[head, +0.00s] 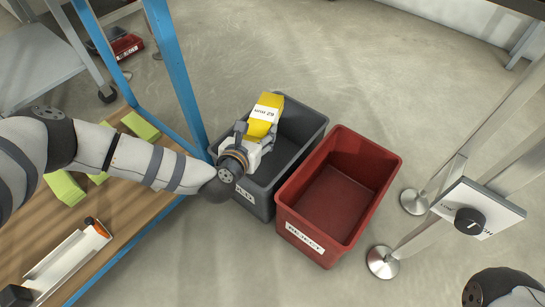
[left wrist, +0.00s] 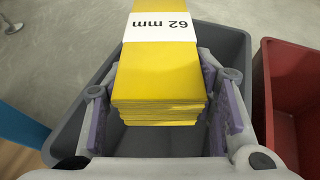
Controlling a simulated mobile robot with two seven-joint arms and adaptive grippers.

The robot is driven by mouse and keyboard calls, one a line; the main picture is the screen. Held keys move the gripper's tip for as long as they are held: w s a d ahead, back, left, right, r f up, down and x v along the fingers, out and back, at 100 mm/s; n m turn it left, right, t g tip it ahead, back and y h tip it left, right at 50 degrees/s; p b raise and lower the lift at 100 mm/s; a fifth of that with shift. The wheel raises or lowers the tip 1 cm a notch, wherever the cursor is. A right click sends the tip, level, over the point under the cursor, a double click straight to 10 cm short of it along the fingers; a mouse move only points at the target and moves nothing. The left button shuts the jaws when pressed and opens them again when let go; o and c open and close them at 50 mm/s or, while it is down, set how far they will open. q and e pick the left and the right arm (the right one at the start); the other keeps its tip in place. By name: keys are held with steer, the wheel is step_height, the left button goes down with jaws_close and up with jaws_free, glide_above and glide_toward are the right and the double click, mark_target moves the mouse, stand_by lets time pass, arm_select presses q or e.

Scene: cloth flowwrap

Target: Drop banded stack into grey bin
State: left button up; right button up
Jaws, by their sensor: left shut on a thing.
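The banded stack (head: 266,108) is a bundle of yellow sheets or cloths with a white band. In the left wrist view the stack (left wrist: 160,75) shows "62 mm" on its band. My left gripper (head: 254,133) is shut on the stack, which sits between its two purple-padded fingers (left wrist: 160,112). Gripper and stack are over the grey bin (head: 262,204), toward its left side. The grey bin also shows behind the fingers in the left wrist view (left wrist: 235,45). Its label is partly covered by my left arm. The stack's height above the bin floor is unclear. My right gripper is out of view.
A red bin (head: 322,240) labelled "REJECT" stands against the grey bin's right. A wooden bench (head: 120,225) with blue posts and several green blocks (head: 65,188) lies at left. The floor behind the bins is clear.

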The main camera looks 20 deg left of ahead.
arm_select(q)
step_height(320, 180, down, 5)
steer(key=b, duration=0.2)
steer(key=shift+r+b, duration=0.2)
steer(key=shift+b, duration=0.1)
steer(key=o, duration=1.2)
steer(key=v, duration=1.2)
steer(key=shift+r, duration=0.1)
